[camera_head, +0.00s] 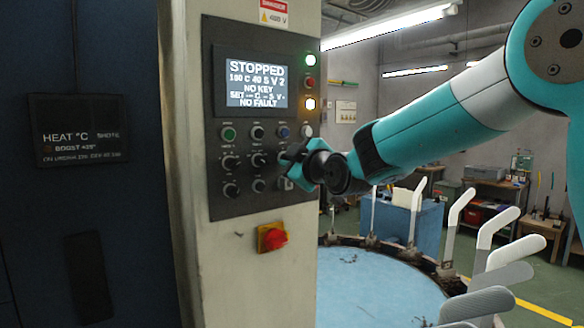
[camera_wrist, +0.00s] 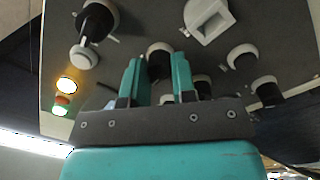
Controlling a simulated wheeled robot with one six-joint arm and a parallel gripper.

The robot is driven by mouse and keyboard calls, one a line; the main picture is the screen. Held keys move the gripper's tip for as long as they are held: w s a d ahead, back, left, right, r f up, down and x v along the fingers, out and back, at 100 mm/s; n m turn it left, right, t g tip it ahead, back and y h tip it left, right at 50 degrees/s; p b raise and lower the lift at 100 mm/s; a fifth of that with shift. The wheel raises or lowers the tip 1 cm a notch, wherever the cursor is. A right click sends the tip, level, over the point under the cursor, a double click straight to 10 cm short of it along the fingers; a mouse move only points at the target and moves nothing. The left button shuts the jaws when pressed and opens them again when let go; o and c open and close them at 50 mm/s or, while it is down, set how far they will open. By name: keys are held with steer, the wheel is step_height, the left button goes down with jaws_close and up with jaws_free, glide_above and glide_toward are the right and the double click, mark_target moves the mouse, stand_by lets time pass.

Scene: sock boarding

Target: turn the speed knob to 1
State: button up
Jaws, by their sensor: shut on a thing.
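The control panel (camera_head: 265,90) has rows of buttons and black knobs; their small labels are too small to read. My gripper (camera_head: 287,158) is at the right of the middle knob row, against the panel. In the wrist view, the two teal fingers of my gripper (camera_wrist: 156,78) stand on either side of a black knob (camera_wrist: 159,54), shut on it. This knob is mostly hidden by my gripper in the head view, and its pointer position cannot be told. The screen (camera_head: 257,84) reads "STOPPED", "180 C 40 S V 2", "NO KEY" and "NO FAULT".
Other knobs (camera_head: 230,163) sit close to the left and below. A red emergency button (camera_head: 272,237) on a yellow base is lower down. A round blue table (camera_head: 365,285) with upright white sock forms (camera_head: 455,220) stands at the right, below my arm.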

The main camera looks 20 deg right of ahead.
steer(key=n+b, duration=0.8)
steer(key=b, duration=0.4)
steer(key=shift+f, duration=0.15)
steer(key=o, duration=0.9)
steer(key=shift+y, duration=0.3)
